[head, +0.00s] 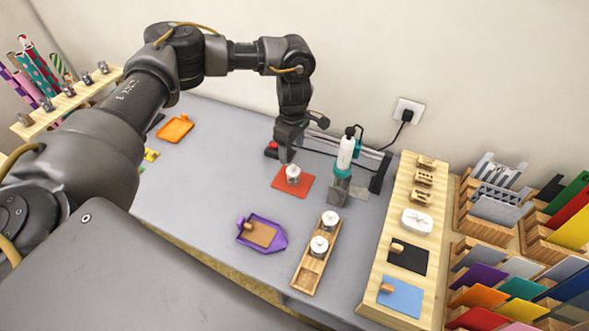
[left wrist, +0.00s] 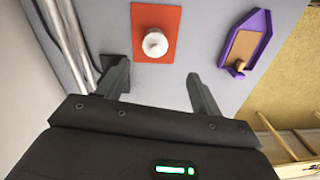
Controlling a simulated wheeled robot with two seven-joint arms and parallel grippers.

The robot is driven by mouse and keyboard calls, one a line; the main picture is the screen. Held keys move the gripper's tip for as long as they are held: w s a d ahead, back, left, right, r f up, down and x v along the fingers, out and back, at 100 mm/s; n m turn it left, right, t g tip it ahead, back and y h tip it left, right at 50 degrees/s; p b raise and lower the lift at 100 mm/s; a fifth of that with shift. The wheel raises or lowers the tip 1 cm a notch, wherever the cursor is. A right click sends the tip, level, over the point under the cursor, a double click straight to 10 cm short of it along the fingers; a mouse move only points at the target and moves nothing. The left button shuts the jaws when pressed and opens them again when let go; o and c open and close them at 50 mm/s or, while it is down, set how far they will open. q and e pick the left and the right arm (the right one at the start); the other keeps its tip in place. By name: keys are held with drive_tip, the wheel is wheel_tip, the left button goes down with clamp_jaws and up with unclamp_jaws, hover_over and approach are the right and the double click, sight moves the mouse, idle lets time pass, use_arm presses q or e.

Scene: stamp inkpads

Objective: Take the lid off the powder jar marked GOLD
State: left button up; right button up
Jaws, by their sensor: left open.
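A small white jar with a pale knob-like top (head: 293,174) stands on a red-orange mat (head: 279,183). In the left wrist view the jar (left wrist: 155,43) is on the mat (left wrist: 172,18), beyond the fingertips. Two similar jars, one farther (head: 330,219) and one nearer (head: 319,246), stand in a wooden tray (head: 308,279). No jar marking is readable, so I cannot tell which is GOLD. My left gripper (head: 287,156) points down just behind the mat jar. In the left wrist view its fingers (left wrist: 156,72) are apart and empty. My right gripper is out of view.
A white and teal tool (head: 345,155) stands right of the mat. A purple tray (head: 262,234) with a wooden-handled pad lies in front. A wooden board with pads and stamps (head: 428,202) is at right, card racks beyond.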

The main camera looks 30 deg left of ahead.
sight(293, 166)
use_arm(q)
wheel_tip(293, 166, down, 3)
drive_tip(key=shift+a+r, duration=0.1)
drive_tip(key=shift+r, duration=0.1)
drive_tip(key=shift+w+f, duration=0.15)
drive_tip(key=shift+f, duration=0.25)
drive_tip(key=shift+d+f+p, duration=0.25)
drive_tip(key=shift+f+p, duration=0.1)
drive_tip(key=shift+p, duration=0.35)
wheel_tip(293, 166, down, 4)
drive_tip(key=shift+w+r+p, duration=0.15)
drive_tip(key=shift+p, duration=0.6)
drive_tip(key=shift+f, duration=0.35)
drive_tip(key=c, duration=1.1)
